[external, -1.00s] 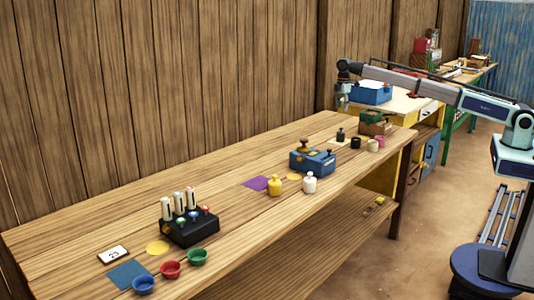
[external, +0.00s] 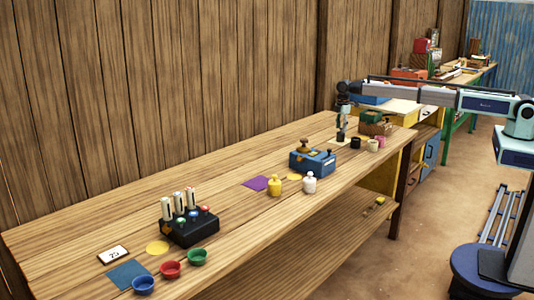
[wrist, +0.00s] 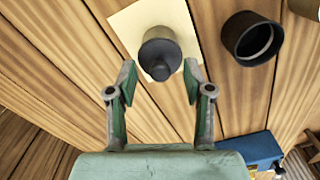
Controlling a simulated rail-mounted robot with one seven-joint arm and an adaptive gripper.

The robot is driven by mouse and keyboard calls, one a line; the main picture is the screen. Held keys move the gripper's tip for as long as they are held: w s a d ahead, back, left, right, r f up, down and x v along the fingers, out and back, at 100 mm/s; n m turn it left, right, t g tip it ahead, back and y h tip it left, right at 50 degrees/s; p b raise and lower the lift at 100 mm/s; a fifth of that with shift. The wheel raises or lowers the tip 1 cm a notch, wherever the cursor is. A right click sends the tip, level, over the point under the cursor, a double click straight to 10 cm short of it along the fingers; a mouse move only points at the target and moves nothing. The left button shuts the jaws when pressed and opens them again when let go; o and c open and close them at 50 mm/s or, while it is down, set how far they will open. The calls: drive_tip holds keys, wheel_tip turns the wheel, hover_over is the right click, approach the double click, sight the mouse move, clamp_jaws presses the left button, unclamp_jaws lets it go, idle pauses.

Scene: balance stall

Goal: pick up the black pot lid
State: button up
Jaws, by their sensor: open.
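The black pot lid (wrist: 160,52), dark grey with a round knob, sits on a cream square (wrist: 128,24) in the wrist view. My gripper (wrist: 160,88) is open above it, and the knob shows between and just beyond the two fingertips. I cannot tell the exact height gap. An open black pot (wrist: 252,38) stands to the right of the lid, apart from it. In the external view my gripper (external: 341,124) hangs over the lid's spot and partly hides it; the black pot (external: 355,143) shows beside it.
A pink cup (external: 373,145) and a wooden crate (external: 375,127) with a green item stand close on the right. A blue box (external: 312,161) with a brown knob, a yellow jar (external: 274,186) and a white jar (external: 309,183) stand nearer the camera on the wooden table (external: 225,205).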

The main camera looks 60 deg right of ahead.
drive_tip(key=shift+f, duration=0.65)
clamp_jaws()
